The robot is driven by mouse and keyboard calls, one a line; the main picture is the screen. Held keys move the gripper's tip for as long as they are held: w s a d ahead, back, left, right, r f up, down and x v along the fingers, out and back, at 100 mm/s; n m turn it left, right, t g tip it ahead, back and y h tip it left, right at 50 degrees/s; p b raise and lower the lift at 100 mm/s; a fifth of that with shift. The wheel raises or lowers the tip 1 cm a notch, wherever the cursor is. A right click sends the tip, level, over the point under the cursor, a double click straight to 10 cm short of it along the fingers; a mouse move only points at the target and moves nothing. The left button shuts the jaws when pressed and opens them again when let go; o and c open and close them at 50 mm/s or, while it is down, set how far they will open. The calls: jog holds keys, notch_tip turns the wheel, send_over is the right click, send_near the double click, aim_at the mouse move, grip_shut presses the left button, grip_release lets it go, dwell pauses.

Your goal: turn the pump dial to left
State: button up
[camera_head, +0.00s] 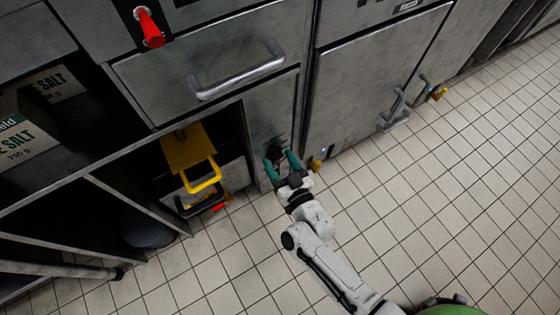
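My gripper (281,162) has two teal fingers that are spread apart. It reaches up to the lower front of a narrow grey panel (272,108) in the middle of the view. A small dark fitting (276,142) sits on that panel just beyond the fingertips. It may be the pump dial, but it is too dark and small to tell which way it points. I cannot tell whether the fingers touch it. No marking for left or right can be read.
A drawer handle (238,72) juts out above left. A yellow-handled item (190,150) sits in the open bay at left. A red handle (150,28) is at top left. A small yellow knob (315,165) is right of my gripper. The tiled floor (450,190) is clear at right.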

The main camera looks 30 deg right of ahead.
jog(key=c, duration=0.9)
jog(key=shift+o, duration=0.2)
jog(key=n, duration=0.5)
jog(key=shift+d+p, duration=0.1)
jog(key=shift+p, duration=0.3)
jog(key=shift+w+n+t, duration=0.1)
jog(key=shift+n+t, duration=0.3)
jog(key=shift+n, duration=2.1)
jog(key=shift+r, duration=0.1)
jog(key=o, duration=1)
